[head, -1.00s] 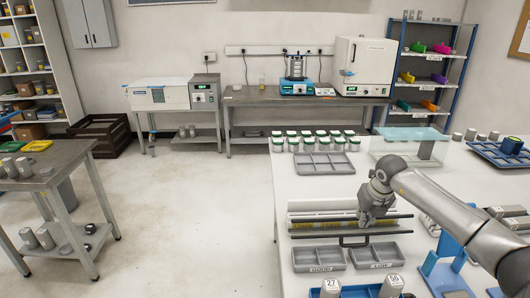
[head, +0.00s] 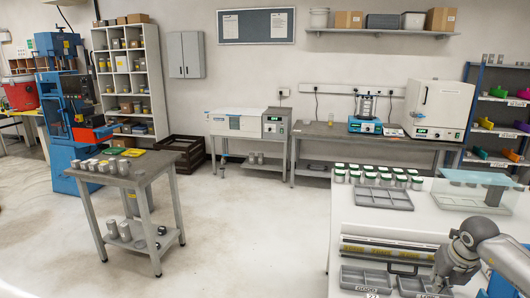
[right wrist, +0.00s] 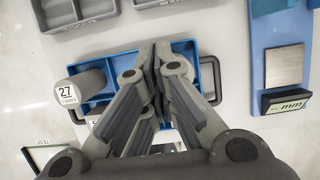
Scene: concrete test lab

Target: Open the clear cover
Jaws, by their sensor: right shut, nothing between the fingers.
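My right gripper (head: 440,284) is at the lower right of the head view, right of the handle. In the right wrist view my right gripper (right wrist: 155,52) is shut and empty above a blue tray (right wrist: 97,107). My left gripper is not in view.
Grey divided bins (head: 365,279) stand in front of the case. Green-lidded jars (head: 375,176) and a divided tray (head: 383,197) stand behind it. In the right wrist view, a cylinder marked 27 (right wrist: 68,93) is left of my fingers. A metal table (head: 130,170) stands left, across clear floor.

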